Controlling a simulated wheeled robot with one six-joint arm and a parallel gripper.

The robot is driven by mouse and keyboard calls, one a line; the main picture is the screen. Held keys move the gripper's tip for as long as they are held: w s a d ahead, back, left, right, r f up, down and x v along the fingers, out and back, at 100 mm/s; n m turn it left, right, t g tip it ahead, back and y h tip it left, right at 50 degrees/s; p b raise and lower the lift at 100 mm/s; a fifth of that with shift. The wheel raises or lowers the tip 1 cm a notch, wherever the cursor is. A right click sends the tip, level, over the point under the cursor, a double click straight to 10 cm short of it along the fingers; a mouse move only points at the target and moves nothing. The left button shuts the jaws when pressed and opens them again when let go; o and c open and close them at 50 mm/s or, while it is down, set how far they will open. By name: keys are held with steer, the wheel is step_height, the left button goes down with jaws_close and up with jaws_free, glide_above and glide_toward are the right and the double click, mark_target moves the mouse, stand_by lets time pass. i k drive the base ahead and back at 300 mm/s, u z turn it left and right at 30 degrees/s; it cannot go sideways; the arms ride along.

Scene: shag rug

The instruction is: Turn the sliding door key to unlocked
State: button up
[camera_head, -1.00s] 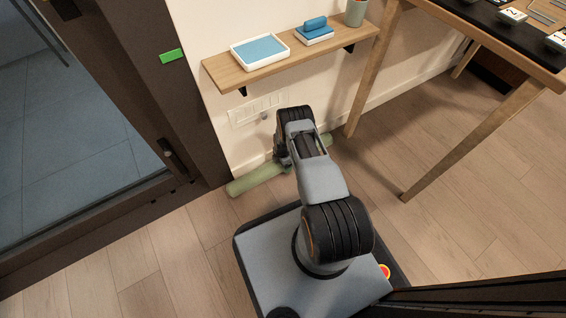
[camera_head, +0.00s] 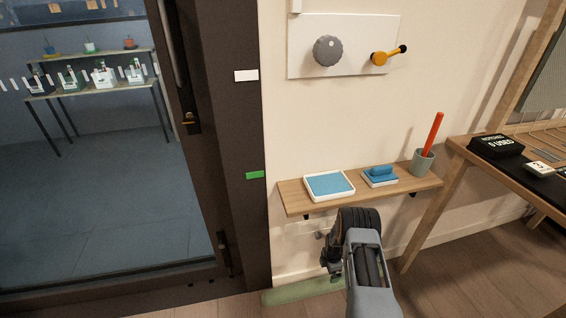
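The sliding door has a dark frame (camera_head: 220,60) and a large glass pane (camera_head: 100,190) at the left. A dark lock plate (camera_head: 191,122) on the door's edge carries a small brass-coloured piece that looks like the key (camera_head: 187,119); its turn is too small to read. A second dark fitting (camera_head: 224,252) sits low on the door. My gripper (camera_head: 326,262) seems to be the dark part at the end of my folded arm, below the shelf. It is well right of the lock and apart from it. Its fingers are not clear.
A white label (camera_head: 246,76) and a green label (camera_head: 255,175) are on the frame. A wooden shelf (camera_head: 292,201) holds a blue-topped tray, a blue-handled block and a cup with a red stick. Above it a panel (camera_head: 345,30) bears a grey knob and orange lever. A table (camera_head: 460,150) stands right.

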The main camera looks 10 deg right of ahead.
mark_target(190, 118)
steer(key=k, duration=1)
